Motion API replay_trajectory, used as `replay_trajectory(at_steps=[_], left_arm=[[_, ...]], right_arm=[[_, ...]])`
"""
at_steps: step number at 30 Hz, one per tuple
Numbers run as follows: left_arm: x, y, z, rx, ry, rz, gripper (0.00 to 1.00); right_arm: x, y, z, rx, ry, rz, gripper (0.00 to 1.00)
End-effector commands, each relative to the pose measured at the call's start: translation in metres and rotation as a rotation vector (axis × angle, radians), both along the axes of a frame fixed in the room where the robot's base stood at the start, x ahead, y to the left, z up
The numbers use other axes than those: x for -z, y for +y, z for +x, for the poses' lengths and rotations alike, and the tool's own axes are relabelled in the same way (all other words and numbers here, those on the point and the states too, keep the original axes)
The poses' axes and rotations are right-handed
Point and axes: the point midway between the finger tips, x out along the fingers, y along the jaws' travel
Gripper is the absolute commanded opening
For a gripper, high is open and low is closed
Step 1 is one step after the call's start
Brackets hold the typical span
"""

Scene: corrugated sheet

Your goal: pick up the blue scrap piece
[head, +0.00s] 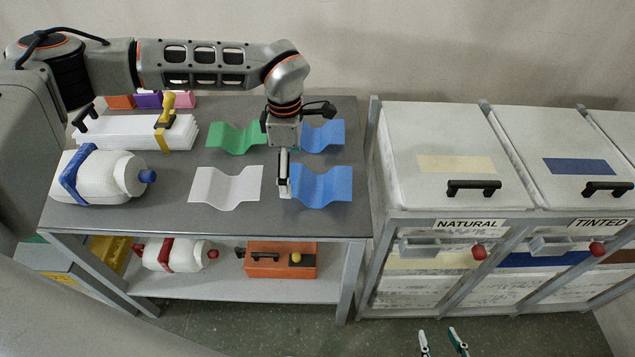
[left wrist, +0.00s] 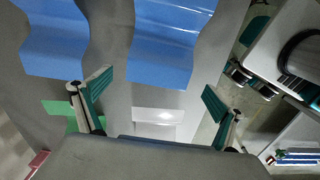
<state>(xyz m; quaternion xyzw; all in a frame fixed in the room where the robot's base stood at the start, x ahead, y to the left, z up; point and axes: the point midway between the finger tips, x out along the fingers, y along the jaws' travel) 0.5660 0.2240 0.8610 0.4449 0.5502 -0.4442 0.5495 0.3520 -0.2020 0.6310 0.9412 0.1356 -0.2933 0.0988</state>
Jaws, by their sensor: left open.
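Two wavy blue sheets lie on the grey table: a back one (head: 326,135) and a front one (head: 325,187). My left gripper (head: 284,187) is over the table at the left edge of the front blue sheet, pointing down; whether it touches is unclear. In the left wrist view its two fingers (left wrist: 158,103) are spread with nothing between them. There the front blue sheet (left wrist: 165,45) lies beyond the fingertips and the back one (left wrist: 50,42) to its left. My right gripper (head: 442,343) shows only teal fingertips at the bottom edge, apart and empty.
A green sheet (head: 232,137) and a white sheet (head: 226,188) lie left of the blue ones. Lidded bins (head: 455,150) labelled NATURAL and TINTED stand right of the table.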

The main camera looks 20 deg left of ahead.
Motion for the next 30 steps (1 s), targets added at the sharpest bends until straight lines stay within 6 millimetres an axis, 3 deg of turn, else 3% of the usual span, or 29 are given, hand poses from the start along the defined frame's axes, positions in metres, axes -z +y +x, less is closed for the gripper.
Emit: replay_trajectory(at_steps=[9,17,22,30], left_arm=[[0.043,0.005,0.001,0.001,0.003,-0.002,0.96],[0.046,0.005,0.002,0.001,0.001,-0.001,0.96],[0.046,0.005,0.001,0.001,0.001,-0.001,0.54],[0.046,0.004,0.001,0.001,0.001,-0.001,0.54]], right_arm=[[0.000,0.000,0.002,-0.001,-0.003,-0.001,0.40],[-0.002,0.000,0.005,-0.001,-0.008,-0.001,0.40],[-0.003,0.000,0.005,-0.001,-0.009,-0.001,0.40],[-0.004,0.000,0.005,-0.001,-0.011,0.000,0.40]])
